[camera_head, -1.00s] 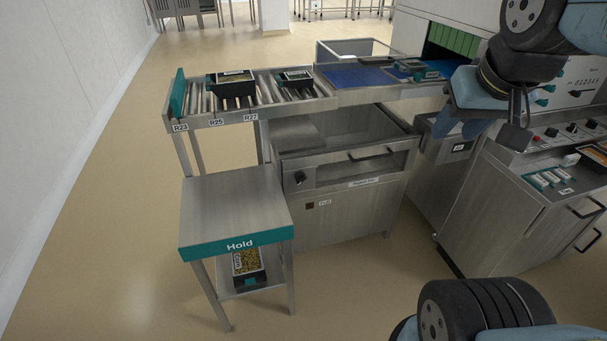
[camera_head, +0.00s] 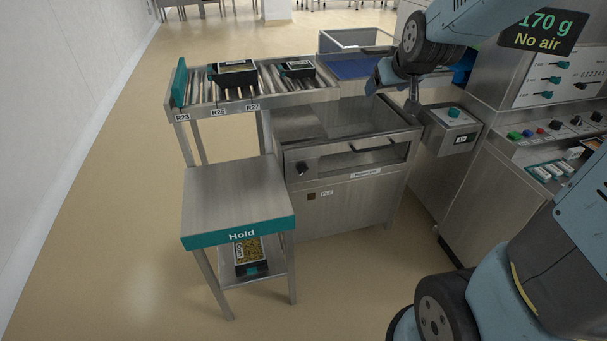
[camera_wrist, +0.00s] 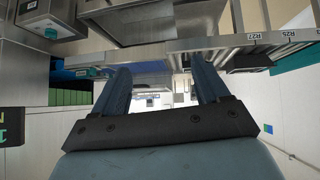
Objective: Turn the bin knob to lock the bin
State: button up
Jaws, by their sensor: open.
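The bin (camera_head: 345,205) is a steel cabinet with an open top, a front handle and a front label. Its black knob (camera_head: 302,168) sits at the upper left of the front face; I cannot read its exact setting. A small dark square mark with a label lies below the knob. My gripper (camera_head: 393,90) is above the bin's rear right corner, well away from the knob, with nothing held. In the wrist view my gripper's two fingers (camera_wrist: 163,75) are apart, and the picture appears upside down. I do not make out the knob there.
The Hold table (camera_head: 235,195) stands left of the bin, with a tray (camera_head: 250,257) on its lower shelf. A roller conveyor (camera_head: 215,110) with trays runs behind. Floor in front is clear.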

jog(key=w+a+f+n+t, duration=0.1)
jog(key=w+a+f, duration=0.2)
jog(key=w+f, duration=0.35)
jog(key=w+a+f+n+t+y, duration=0.1)
jog(key=w+a+f+n+t, duration=0.15)
jog(key=w+f, duration=0.4)
jog(key=w+a+f+t, duration=0.1)
jog(key=w+a+f, duration=0.3)
jog(key=f, duration=0.4)
jog(key=s+a+f+n+t+y, duration=0.1)
jog(key=s+a+f+n, duration=0.15)
jog(key=f, duration=0.55)
jog(key=s+a+f+n+t+y, duration=0.1)
jog(key=s+f+t, duration=0.15)
jog(key=f, duration=0.65)
jog(key=s+a+f+n+y, duration=0.15)
jog(key=s+f, duration=0.25)
jog(key=f, duration=0.4)
jog(key=x, duration=1.4)
jog(key=shift+n, duration=0.45)
jog(key=shift+a+f+h, duration=0.1)
jog(key=shift+h, duration=0.15)
jog(key=shift+c, duration=0.3)
